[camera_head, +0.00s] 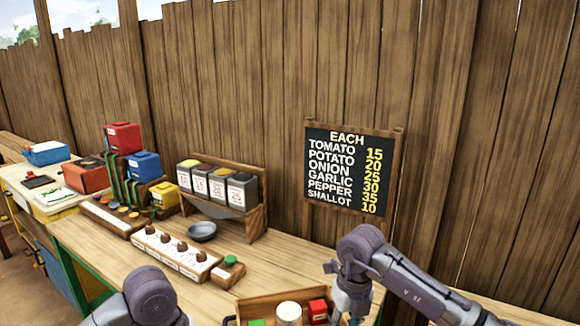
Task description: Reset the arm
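My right arm comes in from the lower right and bends down at a grey joint. Its gripper (350,304) points down at the right end of a wooden tray (262,301), partly cut off by the bottom edge. Its fingertips are not clear, so I cannot tell if it is open or holds anything. Only a rounded grey link of my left arm shows at the bottom, left of the tray. The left gripper itself is out of view.
The tray holds a white-topped jar (289,312), a red block (318,310) and a green item. A strip with several knobs (177,250), a grey bowl (202,231) and a rack of canisters (218,188) stand on the counter.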

